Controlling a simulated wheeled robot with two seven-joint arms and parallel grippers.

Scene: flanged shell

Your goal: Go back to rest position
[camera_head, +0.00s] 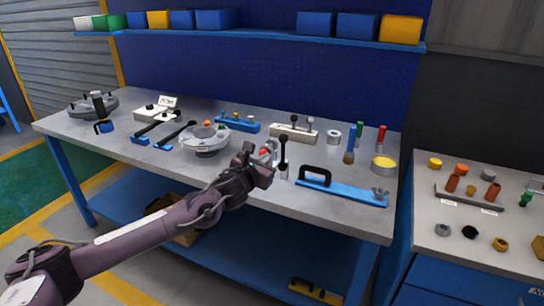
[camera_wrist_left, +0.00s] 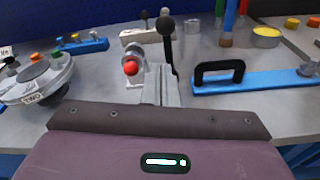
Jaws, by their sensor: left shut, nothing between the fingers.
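My left arm reaches in from the left in the head view, and its gripper (camera_head: 265,160) is over the front part of the workbench. In the left wrist view the grey fingers (camera_wrist_left: 161,85) are together with nothing held. A black-knobbed lever (camera_head: 283,140) stands just beyond them; it also shows in the wrist view (camera_wrist_left: 166,28). A small red ball end (camera_wrist_left: 131,68) is just left of the fingers. A round grey flanged shell (camera_head: 205,140) sits left of the gripper, and the wrist view shows it at the left edge (camera_wrist_left: 38,80). My right gripper is not in view.
The workbench (camera_head: 320,205) holds a blue bar with a black handle (camera_head: 340,187) right of the gripper. Several tools stand behind. A blue shelf (camera_head: 250,38) with bins hangs above. A second bench (camera_head: 480,255) is at right. Floor is free at front left.

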